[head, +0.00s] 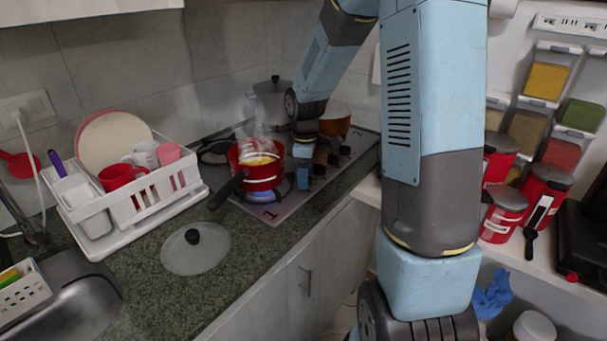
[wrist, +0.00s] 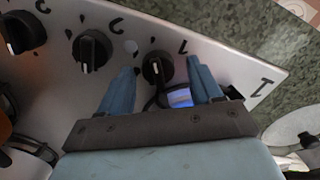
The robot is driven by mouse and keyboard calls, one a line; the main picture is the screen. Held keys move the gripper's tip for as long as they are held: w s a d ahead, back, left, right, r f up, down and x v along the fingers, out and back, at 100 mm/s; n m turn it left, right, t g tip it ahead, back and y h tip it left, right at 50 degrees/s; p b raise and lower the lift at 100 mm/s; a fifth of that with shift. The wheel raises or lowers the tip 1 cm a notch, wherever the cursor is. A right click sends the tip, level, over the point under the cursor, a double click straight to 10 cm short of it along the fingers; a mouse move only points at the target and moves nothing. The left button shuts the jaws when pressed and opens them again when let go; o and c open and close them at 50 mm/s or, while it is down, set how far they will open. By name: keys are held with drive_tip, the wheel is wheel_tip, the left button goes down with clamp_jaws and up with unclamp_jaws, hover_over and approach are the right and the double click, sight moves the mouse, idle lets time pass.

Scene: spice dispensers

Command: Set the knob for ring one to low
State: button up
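The ring one knob (wrist: 157,67) is black with a pale line and sits on the silver stove panel near the printed "1" (wrist: 265,87). In the wrist view my gripper (wrist: 162,75) has its two blue fingers apart, one on each side of this knob, with gaps showing. Whether the fingertips reach down to the knob's depth is hard to tell. In the head view my gripper (head: 303,178) is over the stove's front right of the red pot, and hides part of the panel. Blue flame (head: 262,196) burns under the pot.
The steaming red pot (head: 257,172) stands beside my gripper, its black handle over the counter. More knobs (wrist: 92,51) line the panel. A big metal pot (head: 272,102) and a brown pot (head: 336,122) stand behind. A glass lid (head: 195,250) lies on the counter.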

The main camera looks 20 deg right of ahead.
drive_tip(key=shift+w+r, duration=0.1)
drive_tip(key=shift+r, duration=0.5)
wheel_tip(320, 180, up, 12)
drive_tip(key=shift+r, duration=0.25)
idle(0.4)
drive_tip(key=s+r+m+t, duration=0.2)
drive_tip(key=s+r+m, duration=0.1)
drive_tip(key=s, duration=0.5)
drive_tip(key=s+r+m+t, duration=0.1)
drive_tip(key=s+r+m, duration=0.1)
drive_tip(key=s+m, duration=0.3)
drive_tip(key=s+r+m+t, duration=0.2)
drive_tip(key=s+r+m, duration=0.1)
drive_tip(key=s, duration=0.9)
drive_tip(key=shift+r+m+t, duration=0.3)
drive_tip(key=shift+r+m, duration=0.05)
drive_tip(key=shift+m, duration=0.45)
